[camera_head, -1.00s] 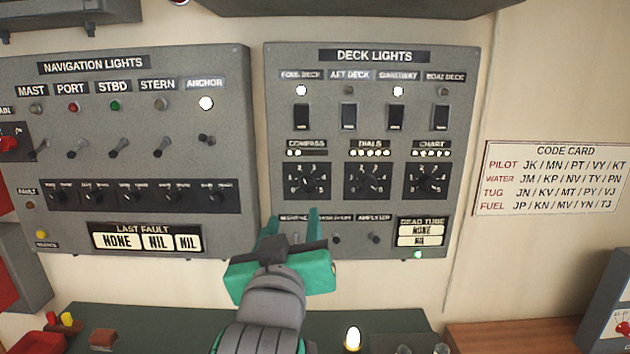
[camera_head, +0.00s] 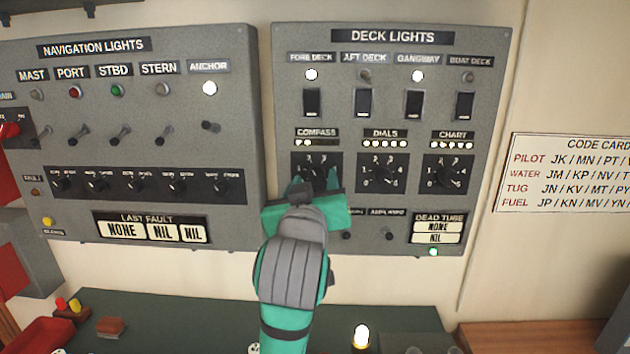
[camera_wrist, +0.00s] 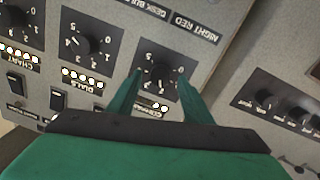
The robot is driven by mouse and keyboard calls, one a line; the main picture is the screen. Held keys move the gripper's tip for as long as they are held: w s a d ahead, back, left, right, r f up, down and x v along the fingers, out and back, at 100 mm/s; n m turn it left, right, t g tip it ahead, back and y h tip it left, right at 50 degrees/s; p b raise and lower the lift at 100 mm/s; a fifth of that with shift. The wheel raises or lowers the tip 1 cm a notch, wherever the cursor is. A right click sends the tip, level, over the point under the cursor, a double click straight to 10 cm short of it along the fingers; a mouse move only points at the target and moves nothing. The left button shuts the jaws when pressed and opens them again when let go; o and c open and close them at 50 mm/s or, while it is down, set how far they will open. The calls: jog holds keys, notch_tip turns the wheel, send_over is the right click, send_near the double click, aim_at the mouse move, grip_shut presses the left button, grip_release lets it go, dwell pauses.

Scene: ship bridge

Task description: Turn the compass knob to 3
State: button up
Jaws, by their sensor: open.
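The compass knob is a black rotary knob on a black numbered plate under the COMPASS label (camera_head: 317,133) on the deck lights panel. In the wrist view the knob (camera_wrist: 160,76) sits between the two green fingers, and some of its dial numbers show. My gripper (camera_head: 313,186) is open in front of the knob, with a finger on each side of it; I cannot tell whether they touch it. In the head view the gripper hides most of the knob and its pointer. The lamp row (camera_head: 317,143) above the dial has a few lit lamps.
The dials knob (camera_head: 384,174) and chart knob (camera_head: 447,175) are to the right on the same panel. Small toggles stick out below. The navigation lights panel (camera_head: 130,125) with its levers is to the left. A dark green desk (camera_head: 200,325) lies below.

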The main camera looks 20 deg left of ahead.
jog(key=shift+w+a, duration=0.2)
jog(key=shift+w, duration=0.45)
jog(key=c, duration=1.1)
jog(key=shift+o, duration=0.2)
jog(key=shift+m, duration=0.3)
jog(key=m, duration=0.8)
jog(key=shift+d+m+g, duration=0.1)
jog(key=shift+m+g, duration=0.2)
jog(key=shift+m, duration=0.1)
